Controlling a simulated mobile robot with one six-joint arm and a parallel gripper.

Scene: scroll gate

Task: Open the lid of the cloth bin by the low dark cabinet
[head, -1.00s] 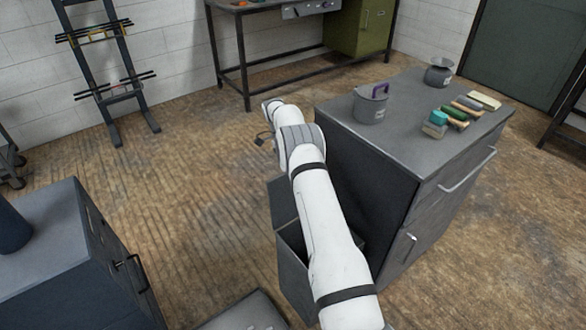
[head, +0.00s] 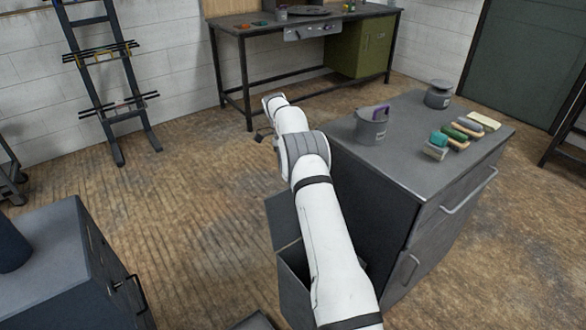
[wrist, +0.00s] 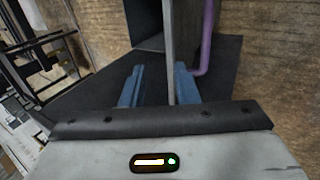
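The cloth bin (head: 293,288) is a dark grey box against the left side of the low dark cabinet (head: 375,195). A flat grey panel, seemingly its lid (head: 284,222), stands raised at the bin's far side. A purple bar (wrist: 206,40) is right of that panel.
On the cabinet top stand a pot with a purple handle (head: 371,127), a grey canister (head: 438,94) and several brushes (head: 460,133). A dark drawer unit (head: 55,260) is at lower left, a workbench (head: 300,25) at the back.

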